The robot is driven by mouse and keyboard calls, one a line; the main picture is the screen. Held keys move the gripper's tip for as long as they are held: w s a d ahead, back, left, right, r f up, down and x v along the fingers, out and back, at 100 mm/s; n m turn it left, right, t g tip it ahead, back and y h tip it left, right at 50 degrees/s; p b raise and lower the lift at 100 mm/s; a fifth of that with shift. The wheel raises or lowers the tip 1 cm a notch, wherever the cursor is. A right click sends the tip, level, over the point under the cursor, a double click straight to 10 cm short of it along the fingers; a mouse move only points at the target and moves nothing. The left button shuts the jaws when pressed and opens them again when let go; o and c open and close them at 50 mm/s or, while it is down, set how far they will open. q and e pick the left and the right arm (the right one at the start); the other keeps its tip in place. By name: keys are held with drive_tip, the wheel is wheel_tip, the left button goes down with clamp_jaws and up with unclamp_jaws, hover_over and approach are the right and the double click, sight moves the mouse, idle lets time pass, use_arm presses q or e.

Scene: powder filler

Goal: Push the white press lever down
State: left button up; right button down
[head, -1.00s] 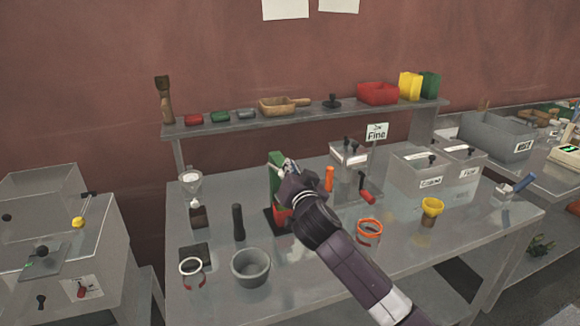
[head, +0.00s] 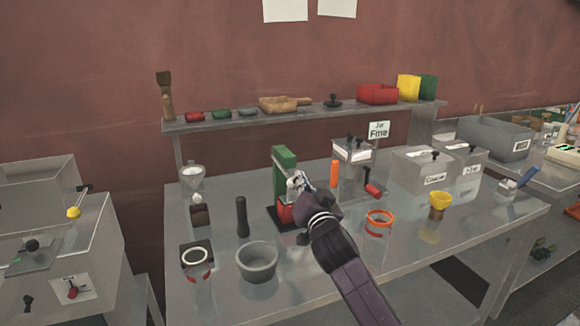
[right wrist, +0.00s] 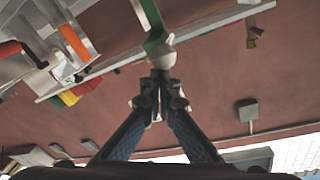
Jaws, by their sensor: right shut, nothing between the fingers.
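The press (head: 285,158) stands near the middle of the table, with a green upright and a red part low down over a dark base. Its white lever end (head: 294,183) shows beside the green upright, partly hidden by my right gripper. My right gripper (head: 304,187) is shut and empty at the lever, its arm coming in from the lower right. In the right wrist view the round white lever knob (right wrist: 163,53) sits right at the shut fingertips (right wrist: 161,76), with the green press part (right wrist: 154,20) behind it. I cannot tell whether they touch. My left gripper is not in view.
A black cylinder (head: 242,217) and a grey bowl (head: 257,262) stand left of the press.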

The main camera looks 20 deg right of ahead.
wheel_tip(320, 180, down, 8)
drive_tip(key=w+b, duration=0.1)
drive_tip(key=b, duration=0.3)
drive_tip(key=shift+w+f, duration=0.2)
drive_tip(key=shift+r, duration=0.1)
